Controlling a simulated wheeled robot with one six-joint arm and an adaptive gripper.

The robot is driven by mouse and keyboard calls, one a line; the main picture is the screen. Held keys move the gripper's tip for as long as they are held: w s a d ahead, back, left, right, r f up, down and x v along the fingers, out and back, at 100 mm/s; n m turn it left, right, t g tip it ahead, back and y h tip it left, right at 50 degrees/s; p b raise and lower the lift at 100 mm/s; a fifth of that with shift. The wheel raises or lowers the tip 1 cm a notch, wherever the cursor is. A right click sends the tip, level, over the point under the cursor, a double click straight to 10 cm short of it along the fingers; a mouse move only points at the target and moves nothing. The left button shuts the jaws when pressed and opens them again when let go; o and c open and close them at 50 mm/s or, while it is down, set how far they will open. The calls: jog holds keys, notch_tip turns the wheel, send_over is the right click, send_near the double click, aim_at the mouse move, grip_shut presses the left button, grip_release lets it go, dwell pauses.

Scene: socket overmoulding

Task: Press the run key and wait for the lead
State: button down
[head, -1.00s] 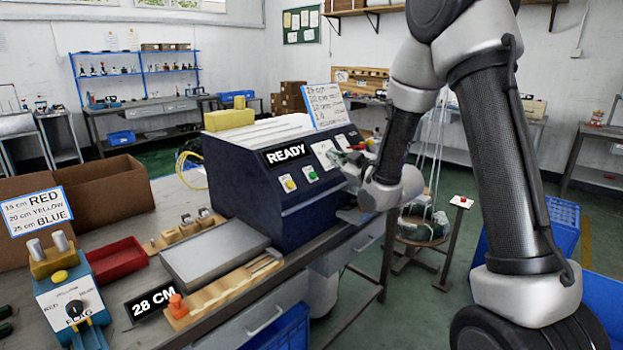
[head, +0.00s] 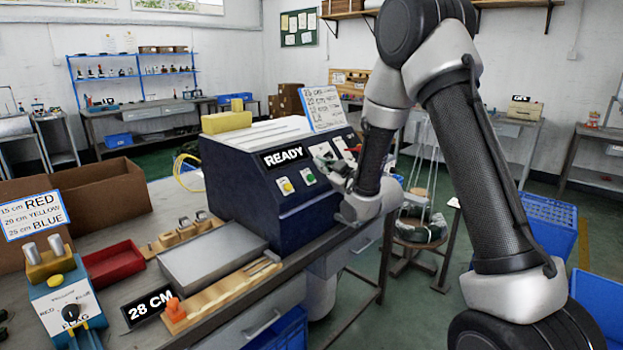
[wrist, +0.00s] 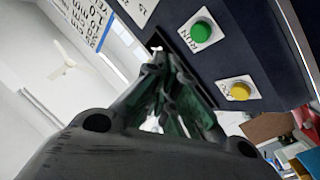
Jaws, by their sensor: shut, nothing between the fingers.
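The dark blue machine (head: 255,200) stands on the bench with a display (head: 284,156) reading READY. Its green run key (head: 309,177) is on the sloped front, right of a yellow key (head: 287,187). My gripper (head: 336,166) is shut and empty, close to the front panel and right of the green key. It also shows in the wrist view (wrist: 157,50). Contact with the panel cannot be told. No lead is seen.
A grey plate (head: 213,253), a wooden rack (head: 225,297) and a 28 CM sign (head: 149,305) lie on the bench left of the machine. A red tray (head: 113,263) and a blue flag device (head: 70,312) stand further left.

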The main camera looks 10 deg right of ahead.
aim_at(311, 178)
jog(key=shift+w+a+f, duration=0.4)
jog(key=shift+w+f, duration=0.15)
jog(key=shift+f, duration=0.05)
jog(key=shift+w+a+f, duration=0.35)
jog(key=shift+w+f, duration=0.15)
jog(key=shift+f, duration=0.1)
dwell(0.6)
jog(key=shift+w+a+f, duration=0.2)
jog(key=shift+w+f, duration=0.05)
